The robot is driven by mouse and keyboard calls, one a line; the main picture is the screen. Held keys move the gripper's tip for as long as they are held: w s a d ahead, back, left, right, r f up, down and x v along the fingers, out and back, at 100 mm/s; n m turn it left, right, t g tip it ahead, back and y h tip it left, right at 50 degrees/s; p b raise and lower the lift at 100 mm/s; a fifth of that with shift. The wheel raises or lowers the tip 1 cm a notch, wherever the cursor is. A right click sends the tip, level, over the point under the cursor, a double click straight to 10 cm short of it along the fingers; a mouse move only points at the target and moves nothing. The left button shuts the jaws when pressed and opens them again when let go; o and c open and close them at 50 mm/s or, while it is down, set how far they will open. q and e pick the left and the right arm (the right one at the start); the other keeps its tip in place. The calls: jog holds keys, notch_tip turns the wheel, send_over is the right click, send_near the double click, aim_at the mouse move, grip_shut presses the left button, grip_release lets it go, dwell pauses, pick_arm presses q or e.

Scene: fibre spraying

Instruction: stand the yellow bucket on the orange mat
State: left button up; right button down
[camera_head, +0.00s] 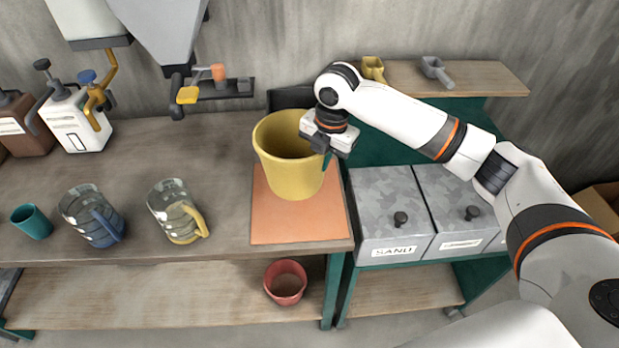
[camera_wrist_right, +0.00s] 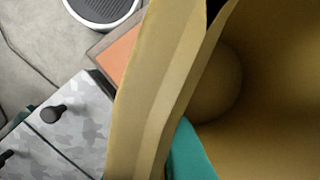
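The yellow bucket (camera_head: 290,165) is upright over the back part of the orange mat (camera_head: 300,229). Its base appears within the mat's outline; I cannot tell for certain whether it touches. My right gripper (camera_head: 326,146) is at the right side of the bucket's rim and appears shut on it, though its fingertips are partly hidden. In the right wrist view the bucket's wall and hollow inside (camera_wrist_right: 275,80) fill the right half, and a corner of the mat (camera_wrist_right: 118,55) shows past it. My left gripper is not in view.
Two clear jugs (camera_head: 175,212) and a teal cup (camera_head: 31,221) stand on the table to the left. Grey bins (camera_head: 392,215), one labelled sand, are at the right. A red pot (camera_head: 285,282) is on the lower shelf. The mat's front is clear.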

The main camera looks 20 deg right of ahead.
notch_tip(320, 180, down, 7)
jog(key=p, duration=0.1)
jog(key=shift+s+r, duration=0.2)
jog(key=shift+f, duration=0.1)
jog(key=c, duration=2.1)
grip_release()
jog(key=shift+f, duration=0.15)
jog(key=o, duration=0.5)
jog(key=shift+c, duration=0.2)
notch_tip(320, 180, up, 12)
jog(key=s+b, duration=0.1)
jog(key=shift+d+r+b, duration=0.2)
jog(key=shift+d+b, duration=0.15)
jog(key=shift+d, duration=0.05)
